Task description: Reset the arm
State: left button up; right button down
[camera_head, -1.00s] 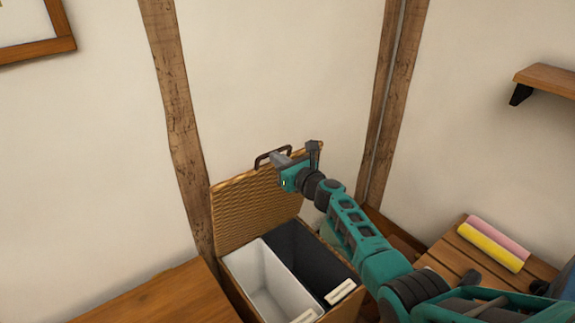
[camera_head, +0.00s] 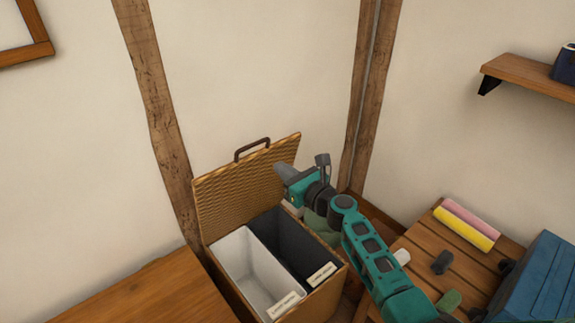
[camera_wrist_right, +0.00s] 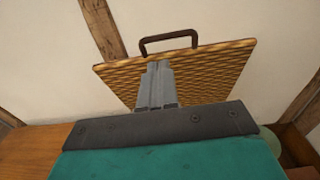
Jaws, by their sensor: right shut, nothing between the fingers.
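My right arm (camera_head: 375,255) reaches in from the lower right of the head view. Its gripper (camera_head: 279,168) is shut and empty, in front of the right part of the raised wicker lid (camera_head: 235,195). In the right wrist view the closed fingers (camera_wrist_right: 155,85) point toward the lid (camera_wrist_right: 215,70) and its dark handle (camera_wrist_right: 168,38). I cannot tell the exact gap between fingertips and lid. The wicker hamper below stands open, with a white compartment (camera_head: 243,262) and a dark compartment (camera_head: 283,240), both seemingly empty. My left gripper is not in view.
A wooden surface (camera_head: 150,290) lies at the lower left. A slatted wooden table (camera_head: 425,245) at the right holds a pink roll (camera_head: 472,216), a yellow roll (camera_head: 462,230) and small dark items. A blue box (camera_head: 545,280) stands at the right edge. A wall shelf (camera_head: 530,75) is upper right.

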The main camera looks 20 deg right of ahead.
jog(key=s+a+f+n+g+h, duration=0.1)
jog(key=s+f+n, duration=0.3)
jog(key=s+n, duration=0.6)
jog(key=s+f+n+g+h, duration=0.1)
jog(key=s+f+n, duration=0.3)
jog(key=s+n, duration=0.6)
jog(key=s+a+f+n+g+h, duration=0.1)
jog(key=s+f+n+g, duration=0.2)
jog(key=s+n, duration=0.7)
jog(key=f+n, duration=0.1)
jog(key=n, duration=0.3)
jog(key=shift+s+a+f+n+g+h, duration=0.3)
jog(key=shift+s+f+n, duration=0.05)
jog(key=shift+n, duration=0.05)
